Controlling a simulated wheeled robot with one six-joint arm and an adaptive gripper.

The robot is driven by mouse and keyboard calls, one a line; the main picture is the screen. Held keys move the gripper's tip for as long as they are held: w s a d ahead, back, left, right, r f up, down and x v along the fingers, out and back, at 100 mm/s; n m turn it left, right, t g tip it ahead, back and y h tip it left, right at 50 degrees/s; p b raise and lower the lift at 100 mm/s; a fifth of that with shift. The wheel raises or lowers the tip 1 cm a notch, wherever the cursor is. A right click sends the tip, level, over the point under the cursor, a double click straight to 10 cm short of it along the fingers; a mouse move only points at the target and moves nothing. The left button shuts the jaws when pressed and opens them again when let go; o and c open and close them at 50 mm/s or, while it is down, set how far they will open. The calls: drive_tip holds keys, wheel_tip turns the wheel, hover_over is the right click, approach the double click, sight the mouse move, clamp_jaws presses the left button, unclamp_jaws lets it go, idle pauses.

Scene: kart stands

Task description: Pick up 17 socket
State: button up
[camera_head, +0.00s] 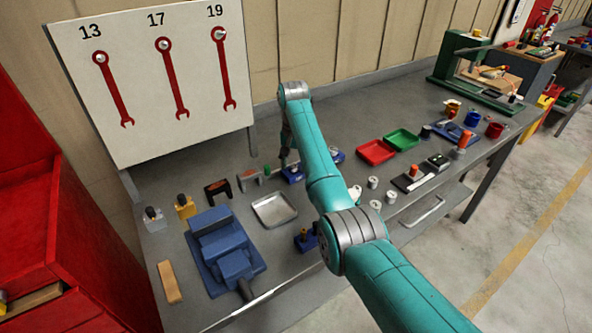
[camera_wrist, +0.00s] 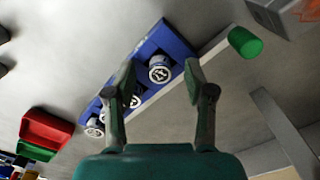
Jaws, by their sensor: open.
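In the wrist view a blue rack (camera_wrist: 150,45) holds several silver sockets in a row. The biggest-looking socket (camera_wrist: 160,72) sits at the upper right end and shows between the fingertips of my gripper (camera_wrist: 160,67). My gripper is open and empty. The other sockets (camera_wrist: 95,130) lie lower left, partly behind the left finger. No size mark is readable, so I cannot tell which socket is the 17. In the head view the rack (camera_head: 336,155) shows on both sides of my arm, which hides its middle.
A green cylinder (camera_wrist: 245,42) stands near the rack's end. Red (camera_head: 376,152) and green (camera_head: 402,140) trays lie to the right. A metal tray (camera_head: 274,210) and blue vise (camera_head: 222,250) are nearer. The wall board (camera_head: 155,90) shows wrenches marked 13, 17 and 19.

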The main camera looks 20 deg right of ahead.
drive_tip(key=shift+f, duration=0.2)
clamp_jaws()
